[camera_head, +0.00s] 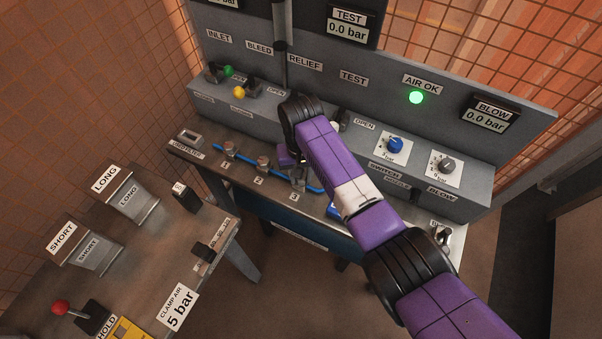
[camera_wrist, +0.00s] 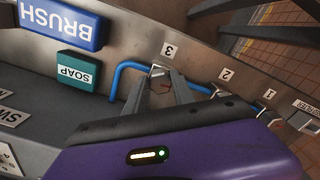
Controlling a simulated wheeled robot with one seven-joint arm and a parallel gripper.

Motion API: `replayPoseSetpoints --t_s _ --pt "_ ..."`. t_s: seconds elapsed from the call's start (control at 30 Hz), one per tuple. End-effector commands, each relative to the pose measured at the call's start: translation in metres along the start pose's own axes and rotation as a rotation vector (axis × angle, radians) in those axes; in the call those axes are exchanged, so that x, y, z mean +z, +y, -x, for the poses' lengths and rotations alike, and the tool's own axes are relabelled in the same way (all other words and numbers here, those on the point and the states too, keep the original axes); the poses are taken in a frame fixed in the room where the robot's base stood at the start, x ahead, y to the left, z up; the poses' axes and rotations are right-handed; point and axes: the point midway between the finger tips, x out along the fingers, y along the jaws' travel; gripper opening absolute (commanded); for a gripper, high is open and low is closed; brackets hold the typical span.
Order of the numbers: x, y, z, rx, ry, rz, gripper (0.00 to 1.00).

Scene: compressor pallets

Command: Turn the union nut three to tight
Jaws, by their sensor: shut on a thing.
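Union nut three (camera_wrist: 158,70) is a small metal fitting on the blue air line (camera_wrist: 122,72), beside the label 3 (camera_wrist: 170,49) in the wrist view. My gripper (camera_wrist: 161,84) has its two grey fingers on either side of this nut and is shut on it. In the head view my gripper (camera_head: 297,172) reaches down to the third fitting, and my purple arm hides part of it. Nut one (camera_head: 229,149) and nut two (camera_head: 262,162) sit to the left on the same line.
A blue BRUSH block (camera_wrist: 62,22) and a green SOAP block (camera_wrist: 78,70) lie near the line. The grey panel (camera_head: 230,100) with valves and knobs rises behind. The AIR OK lamp (camera_head: 416,97) is green; the TEST display (camera_head: 347,30) reads 0.0 bar.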

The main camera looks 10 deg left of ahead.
Motion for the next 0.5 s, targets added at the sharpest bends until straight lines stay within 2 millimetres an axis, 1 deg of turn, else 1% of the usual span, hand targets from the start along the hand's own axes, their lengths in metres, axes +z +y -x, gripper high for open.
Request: replayPoseSetpoints --t_s 0.4,0.43,0.5 --pt "-0.0015 0.0 0.0017 0.0 0.004 -0.008 0.0" --pt "-0.0015 0.0 0.0017 0.0 0.004 -0.007 0.32" --pt "-0.0015 0.0 0.0017 0.0 0.004 -0.007 0.46"
